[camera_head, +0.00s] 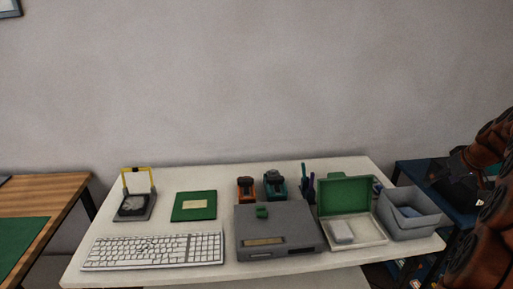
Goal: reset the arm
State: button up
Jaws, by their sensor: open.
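My arm comes in along the right edge, with reddish-brown links. My gripper (438,177) is the dark shape at its end, to the right of the white table (300,276) and in front of a blue surface. It is open, and I see nothing held in it. Its fingers are dark and hard to make out. It is apart from the things on the table.
A blue surface (407,170) stands at right, a wooden desk (50,196) at left.

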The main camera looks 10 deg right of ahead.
jog(key=s+a+g+y+p, duration=0.15)
jog(key=s+a, duration=0.25)
jog(key=a, duration=1.2)
jog(key=s+a+g, duration=0.3)
jog(key=s+a, duration=0.1)
jog(key=a, duration=1.3)
jog(key=s+a+f+g, duration=0.1)
jog(key=s+a, duration=0.2)
jog(key=s, duration=0.5)
jog(key=s+a+f+g+h, duration=0.1)
jog(key=s+a, duration=0.3)
jog(key=s, duration=0.4)
jog(key=s+a+f+g+p, duration=0.1)
jog(key=s+a+f, duration=0.1)
jog(key=s, duration=0.6)
jog(key=shift+s+a, duration=0.25)
jog(key=shift+a, duration=0.55)
jog(key=shift+h, duration=0.25)
